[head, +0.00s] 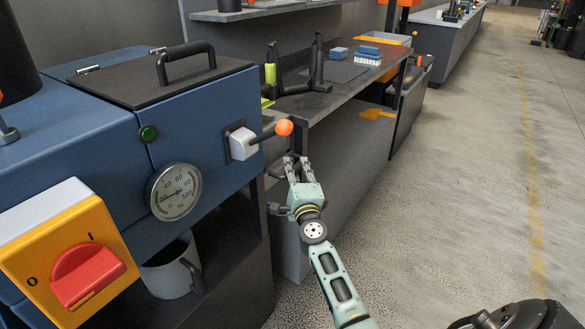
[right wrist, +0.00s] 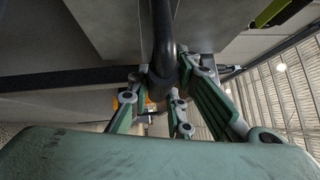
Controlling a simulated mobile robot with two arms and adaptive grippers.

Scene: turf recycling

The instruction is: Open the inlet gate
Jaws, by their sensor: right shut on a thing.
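A blue machine (head: 215,125) stands at the left. A lever with an orange ball knob (head: 284,127) sticks out to the right from a white block (head: 242,143) on its front. A black lid (head: 150,75) with a black handle (head: 186,60) lies flat on top. I cannot tell which part is the inlet gate. My right gripper (head: 297,168) is just below the knob, apart from it. In the right wrist view its fingers (right wrist: 178,95) close around a dark rounded bar (right wrist: 163,40). In the head view the held part is unclear. My left gripper is out of view.
A yellow switch box (head: 65,250) with a red knob, a round gauge (head: 175,191) and a green button (head: 148,133) are on the machine. A grey mug (head: 168,275) stands beneath. A workbench (head: 335,95) with blue brushes (head: 368,55) stands behind. The floor at right is clear.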

